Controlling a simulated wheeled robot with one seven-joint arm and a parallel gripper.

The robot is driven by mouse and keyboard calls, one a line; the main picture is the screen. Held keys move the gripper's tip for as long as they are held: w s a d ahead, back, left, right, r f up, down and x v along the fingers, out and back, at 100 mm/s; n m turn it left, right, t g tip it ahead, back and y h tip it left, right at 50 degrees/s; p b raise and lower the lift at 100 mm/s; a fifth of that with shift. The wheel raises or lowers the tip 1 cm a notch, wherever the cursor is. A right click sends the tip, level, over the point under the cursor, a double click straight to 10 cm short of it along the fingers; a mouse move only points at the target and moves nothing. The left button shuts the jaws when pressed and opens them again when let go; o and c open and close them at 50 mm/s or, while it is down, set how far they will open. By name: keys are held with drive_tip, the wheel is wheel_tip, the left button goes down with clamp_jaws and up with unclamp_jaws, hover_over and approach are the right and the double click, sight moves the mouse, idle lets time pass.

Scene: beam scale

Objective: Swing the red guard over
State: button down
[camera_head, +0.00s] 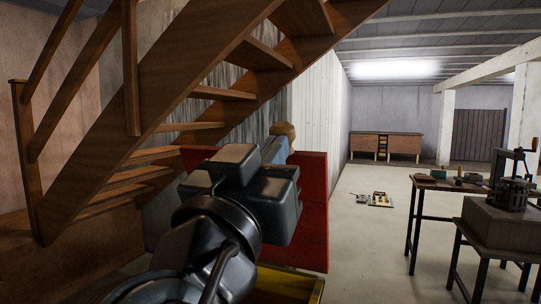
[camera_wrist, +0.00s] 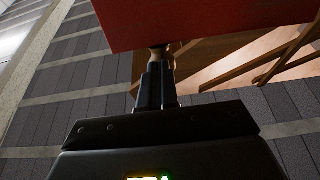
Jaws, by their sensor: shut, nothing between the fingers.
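The red guard (camera_head: 313,205) is a flat red panel, upright in the head view. My wrist and arm hide part of it. In the wrist view the red guard (camera_wrist: 205,22) spans the top of the picture, just past my fingertips. My gripper (camera_wrist: 157,70) is shut, its fingers side by side with nothing between them. A tan rounded knob (camera_head: 283,130) shows above my wrist in the head view. In the wrist view a tan piece (camera_wrist: 160,52) shows at my fingertips, below the guard's edge. I cannot tell whether they touch.
A yellow edge (camera_head: 290,284) lies below the guard. A wooden staircase (camera_head: 180,100) rises behind on the left. A table (camera_head: 440,185) with tools and a press (camera_head: 513,190) stand at right.

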sight(288, 131)
drive_tip(key=shift+g, duration=0.6)
drive_tip(key=x, duration=0.2)
drive_tip(key=p+x, duration=0.1)
drive_tip(key=x, duration=0.1)
drive_tip(key=shift+w+d+r, duration=0.1)
drive_tip(key=shift+w+r, duration=0.15)
drive_tip(key=shift+r, duration=0.2)
drive_tip(key=shift+w+d+r, duration=0.1)
drive_tip(key=shift+w+r, duration=0.2)
